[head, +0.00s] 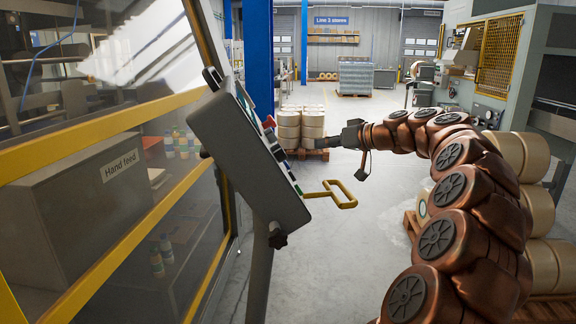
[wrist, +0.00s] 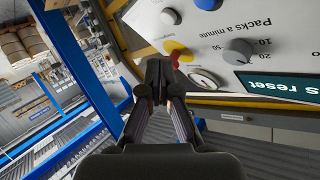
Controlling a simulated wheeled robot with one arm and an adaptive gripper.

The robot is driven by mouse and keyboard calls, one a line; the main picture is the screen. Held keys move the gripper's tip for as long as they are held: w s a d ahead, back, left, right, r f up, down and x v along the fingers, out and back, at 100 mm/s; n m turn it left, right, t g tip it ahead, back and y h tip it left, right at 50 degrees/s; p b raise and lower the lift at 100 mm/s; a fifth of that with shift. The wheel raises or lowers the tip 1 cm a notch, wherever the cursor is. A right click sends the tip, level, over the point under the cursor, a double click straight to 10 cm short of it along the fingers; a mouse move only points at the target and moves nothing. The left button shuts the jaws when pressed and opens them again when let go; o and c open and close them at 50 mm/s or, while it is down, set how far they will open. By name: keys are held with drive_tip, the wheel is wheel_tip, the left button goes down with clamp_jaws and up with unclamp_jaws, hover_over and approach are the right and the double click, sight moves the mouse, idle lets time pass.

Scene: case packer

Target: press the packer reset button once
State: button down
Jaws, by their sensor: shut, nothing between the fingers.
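The control panel (head: 245,150) stands on a post in the head view, its face seen edge-on, with a red button (head: 269,122) and other controls sticking out. Which control is the reset button I cannot tell. My gripper (head: 319,146) is shut and empty, pointing at the panel from the right, apart from it. Its fingertips (wrist: 158,70) appear below the yellow control in the wrist view.
A yellow handle (head: 336,195) juts from the panel's lower side, below my gripper. A yellow-framed guard (head: 110,135) with clear panes is at left. Pallets of rolls stand behind (head: 301,126) and at right (head: 540,210). The floor between is open.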

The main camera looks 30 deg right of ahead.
drive_tip(key=w+a+f+b, duration=0.1)
drive_tip(key=w+a+f, duration=0.1)
drive_tip(key=a, duration=0.3)
drive_tip(key=shift+a+f+b, duration=0.35)
drive_tip(key=shift+f+b, duration=0.05)
drive_tip(key=shift+f, duration=0.35)
idle(0.6)
drive_tip(key=shift+w+a+f+b, duration=0.35)
drive_tip(key=shift+a+b, duration=0.3)
drive_tip(key=shift+b, duration=0.45)
idle(0.9)
drive_tip(key=shift+d, duration=0.1)
drive_tip(key=shift+s+d+r, duration=0.3)
drive_tip(key=shift+d+r, duration=0.1)
drive_tip(key=shift+d, duration=0.15)
drive_tip(key=shift+d, duration=0.1)
idle(0.4)
drive_tip(key=shift+s+d+r, duration=0.25)
drive_tip(key=shift+d+r, duration=0.15)
drive_tip(key=shift+d, duration=0.25)
drive_tip(key=shift+s+d+r, duration=0.25)
drive_tip(key=shift+d+r, duration=0.15)
drive_tip(key=shift+d, duration=0.25)
drive_tip(key=shift+s+d+r, duration=0.25)
drive_tip(key=shift+d+r, duration=0.15)
drive_tip(key=shift+d, duration=0.25)
drive_tip(key=shift+r, duration=0.1)
